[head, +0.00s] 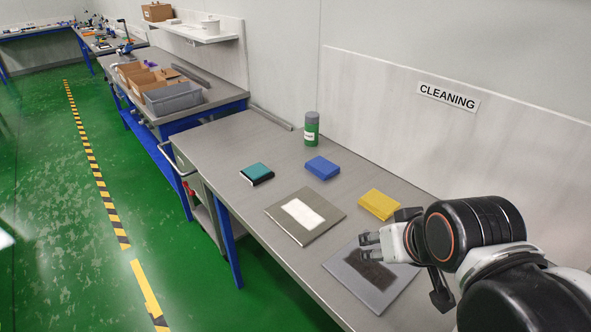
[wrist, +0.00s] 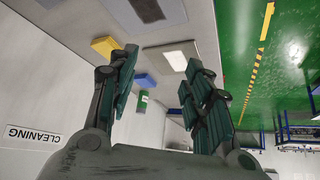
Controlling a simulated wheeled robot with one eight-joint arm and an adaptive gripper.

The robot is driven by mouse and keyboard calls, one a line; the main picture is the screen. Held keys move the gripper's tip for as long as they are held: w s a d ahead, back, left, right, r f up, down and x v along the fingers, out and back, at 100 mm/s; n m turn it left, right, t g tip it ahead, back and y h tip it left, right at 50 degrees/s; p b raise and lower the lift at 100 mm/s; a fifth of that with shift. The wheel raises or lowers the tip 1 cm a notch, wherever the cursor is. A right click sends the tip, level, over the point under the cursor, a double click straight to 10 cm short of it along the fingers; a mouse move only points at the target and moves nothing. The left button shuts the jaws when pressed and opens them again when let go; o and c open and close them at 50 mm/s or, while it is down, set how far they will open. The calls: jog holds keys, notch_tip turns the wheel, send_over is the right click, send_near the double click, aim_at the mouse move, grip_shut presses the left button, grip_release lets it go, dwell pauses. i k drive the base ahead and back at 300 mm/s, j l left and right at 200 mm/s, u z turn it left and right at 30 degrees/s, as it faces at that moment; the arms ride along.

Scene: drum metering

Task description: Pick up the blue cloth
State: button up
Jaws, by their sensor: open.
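The blue cloth (head: 322,167) is a folded block lying flat on the grey cleaning bench, between the teal-and-black pad and the yellow cloth. It also shows in the wrist view as a small blue patch (wrist: 145,80) between my fingers, some distance beyond them. My gripper (head: 368,246) is at the right of the head view, over the near right panel and apart from the blue cloth. In the wrist view my gripper (wrist: 160,65) has its dark green fingers spread, with nothing between them.
A yellow cloth (head: 379,204) lies near my gripper. A teal-and-black pad (head: 257,173) and a green bottle with a grey cap (head: 311,130) are beyond. A panel with a white patch (head: 304,214) and a panel with a dark smudge (head: 372,275) lie in front.

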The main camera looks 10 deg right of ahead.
aim_at(323, 168)
jog(key=i+j+z, duration=0.1)
jog(key=i+j, duration=0.4)
jog(key=i+j+z, duration=0.1)
jog(key=i+j, duration=0.4)
jog(key=j, duration=0.25)
